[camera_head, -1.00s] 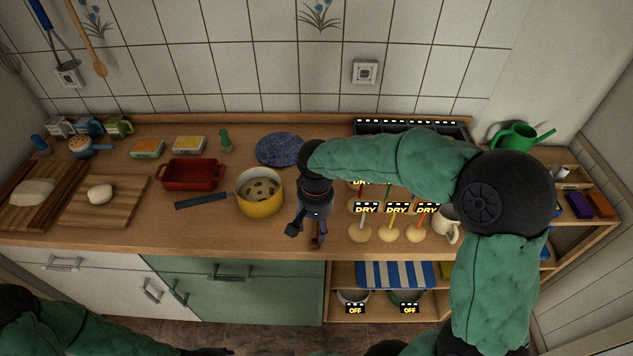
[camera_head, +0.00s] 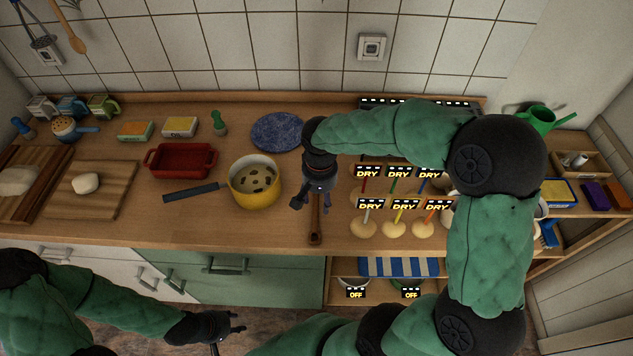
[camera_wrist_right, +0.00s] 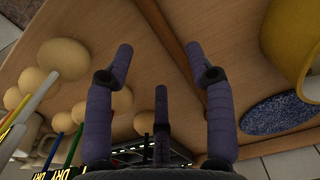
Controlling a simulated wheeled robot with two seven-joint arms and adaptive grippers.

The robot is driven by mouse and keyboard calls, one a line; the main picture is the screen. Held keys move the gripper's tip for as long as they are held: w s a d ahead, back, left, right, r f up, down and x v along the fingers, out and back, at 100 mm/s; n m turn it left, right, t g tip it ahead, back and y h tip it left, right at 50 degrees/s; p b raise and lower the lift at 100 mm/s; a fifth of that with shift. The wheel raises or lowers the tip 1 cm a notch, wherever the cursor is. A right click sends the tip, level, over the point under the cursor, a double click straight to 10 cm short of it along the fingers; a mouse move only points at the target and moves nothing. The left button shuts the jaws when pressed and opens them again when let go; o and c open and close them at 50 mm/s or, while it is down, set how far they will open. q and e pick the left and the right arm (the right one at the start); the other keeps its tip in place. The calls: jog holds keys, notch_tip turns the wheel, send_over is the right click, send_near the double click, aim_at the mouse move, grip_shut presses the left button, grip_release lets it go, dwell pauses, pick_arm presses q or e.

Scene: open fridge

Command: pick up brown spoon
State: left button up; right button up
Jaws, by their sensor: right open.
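The brown spoon lies on the wooden counter under my right gripper.
A yellow pot (camera_head: 258,196) with a dark handle stands left of the right gripper. A blue speckled plate (camera_head: 277,132) lies behind. Round pale items with sticks and DRY labels (camera_head: 398,228) stand close on the right. A red dish (camera_head: 180,160) is farther left.

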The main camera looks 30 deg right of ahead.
aim_at(317, 210)
jog(key=f, duration=0.1)
jog(key=f+b, duration=0.1)
jog(key=f, duration=0.3)
jog(key=shift+a+b, duration=0.25)
jog(key=shift+b, duration=0.15)
grip_shut()
